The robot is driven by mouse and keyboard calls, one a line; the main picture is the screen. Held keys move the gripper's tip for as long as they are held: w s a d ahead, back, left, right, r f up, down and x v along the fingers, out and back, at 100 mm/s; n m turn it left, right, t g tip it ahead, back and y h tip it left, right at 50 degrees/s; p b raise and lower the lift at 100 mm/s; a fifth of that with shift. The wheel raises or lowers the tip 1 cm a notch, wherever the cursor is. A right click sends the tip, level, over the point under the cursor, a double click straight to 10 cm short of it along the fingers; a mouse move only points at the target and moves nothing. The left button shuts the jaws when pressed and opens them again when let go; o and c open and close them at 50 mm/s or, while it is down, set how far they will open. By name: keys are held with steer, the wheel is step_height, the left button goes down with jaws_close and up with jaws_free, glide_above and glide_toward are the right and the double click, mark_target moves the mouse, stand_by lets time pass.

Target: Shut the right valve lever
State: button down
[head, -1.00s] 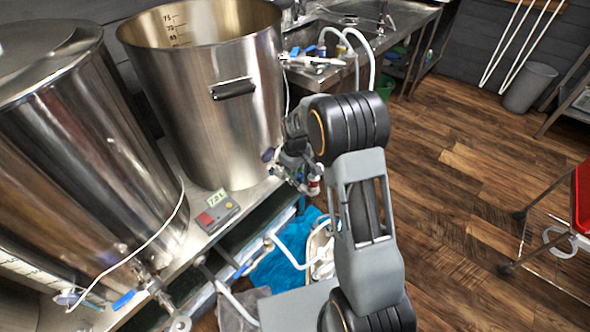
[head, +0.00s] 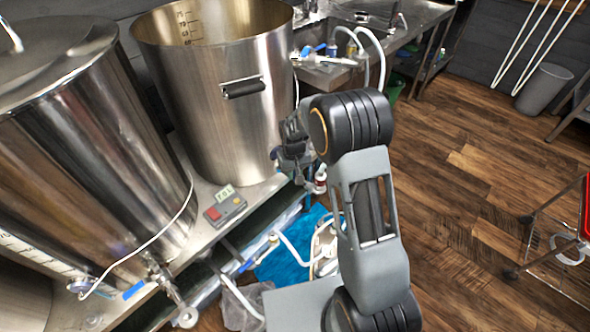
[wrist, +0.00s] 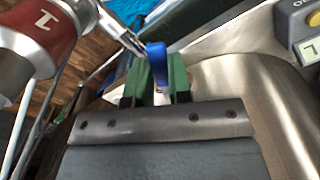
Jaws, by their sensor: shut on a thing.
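The blue valve lever (wrist: 157,62) stands between the green finger pads of my gripper (wrist: 158,78) in the wrist view, and the pads are shut on it. In the head view my gripper (head: 284,160) is at the lower right side of the right steel pot (head: 215,115), at its valve. The gripper and wrist mostly hide the lever and valve there. A red and silver fitting (wrist: 45,30) is close by at the upper left of the wrist view.
The left steel pot (head: 85,160) has its own valve with a blue lever (head: 134,290). A red and grey meter (head: 225,208) sits on the steel stand between the pots. Hoses and a blue cloth (head: 285,262) lie below.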

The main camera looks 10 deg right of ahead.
steer(key=shift+w+a+m+p, duration=0.15)
steer(key=shift+a+m, duration=0.35)
steer(key=shift+m, duration=0.35)
steer(key=shift+s+a+m+p, duration=0.1)
steer(key=shift+a+m, duration=0.35)
steer(key=shift+m, duration=0.35)
steer(key=shift+w+a+m+p, duration=0.15)
steer(key=shift+a+m, duration=0.35)
steer(key=shift+m, duration=0.35)
steer(key=c, duration=1)
jaws_free()
steer(key=shift+c, duration=0.2)
steer(key=shift+r, duration=0.1)
step_height(320, 180, up, 14)
steer(key=p, duration=0.2)
steer(key=shift+c, duration=0.4)
